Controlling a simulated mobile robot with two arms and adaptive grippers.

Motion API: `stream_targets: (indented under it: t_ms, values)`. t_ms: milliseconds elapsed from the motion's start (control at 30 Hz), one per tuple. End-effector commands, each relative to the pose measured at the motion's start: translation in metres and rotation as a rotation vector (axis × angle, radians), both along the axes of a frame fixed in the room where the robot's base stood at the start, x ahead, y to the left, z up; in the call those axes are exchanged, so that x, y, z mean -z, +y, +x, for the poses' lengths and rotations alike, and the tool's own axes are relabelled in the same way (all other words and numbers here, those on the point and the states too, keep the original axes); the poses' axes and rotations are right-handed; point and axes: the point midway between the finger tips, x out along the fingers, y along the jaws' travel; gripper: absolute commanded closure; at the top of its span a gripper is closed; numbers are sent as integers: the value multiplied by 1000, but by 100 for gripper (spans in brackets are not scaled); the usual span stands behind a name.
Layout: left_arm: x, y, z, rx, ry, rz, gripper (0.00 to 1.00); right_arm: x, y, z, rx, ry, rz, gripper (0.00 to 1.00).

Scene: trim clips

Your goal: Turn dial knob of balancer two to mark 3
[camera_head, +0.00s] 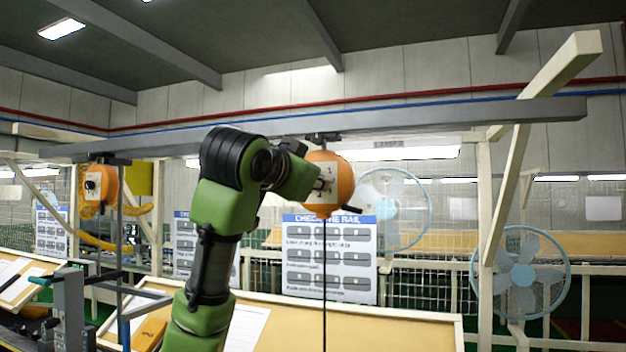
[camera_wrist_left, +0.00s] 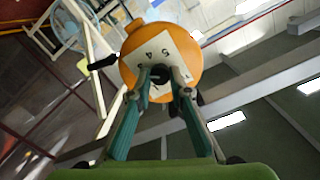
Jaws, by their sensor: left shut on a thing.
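An orange balancer (camera_head: 345,192) hangs from the overhead rail in the middle of the head view, with a white dial plate (camera_head: 330,172) on its face. My left gripper (camera_head: 319,184) is at that plate. In the left wrist view, the balancer (camera_wrist_left: 148,32) shows its plate with the digits 5 and 4 readable. The fingers of my left gripper (camera_wrist_left: 160,77) are shut on the black dial knob (camera_wrist_left: 159,71). They hide the knob's pointer and part of the plate, so I cannot tell its setting. My right gripper is not in view.
Another orange balancer (camera_head: 104,181) hangs at the left under the same grey rail (camera_head: 430,119). A cable (camera_head: 324,270) hangs straight down from the middle balancer. Tan tabletops lie below.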

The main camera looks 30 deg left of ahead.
Motion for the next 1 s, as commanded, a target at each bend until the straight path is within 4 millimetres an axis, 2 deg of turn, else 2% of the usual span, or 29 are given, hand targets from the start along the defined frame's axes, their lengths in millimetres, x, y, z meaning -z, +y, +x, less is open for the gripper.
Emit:
stream_targets:
  t_ms: [333,867,900,933,1000]
  values:
    - [-1,0,0,-1,28,126,100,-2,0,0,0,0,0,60]
    - [0,-1,0,1,33,144,100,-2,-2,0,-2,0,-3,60]
    - [0,-1,0,1,33,144,71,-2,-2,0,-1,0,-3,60]
    - [0,-1,0,1,33,144,64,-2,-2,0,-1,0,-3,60]
    - [0,-1,0,1,33,144,64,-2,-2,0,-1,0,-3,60]
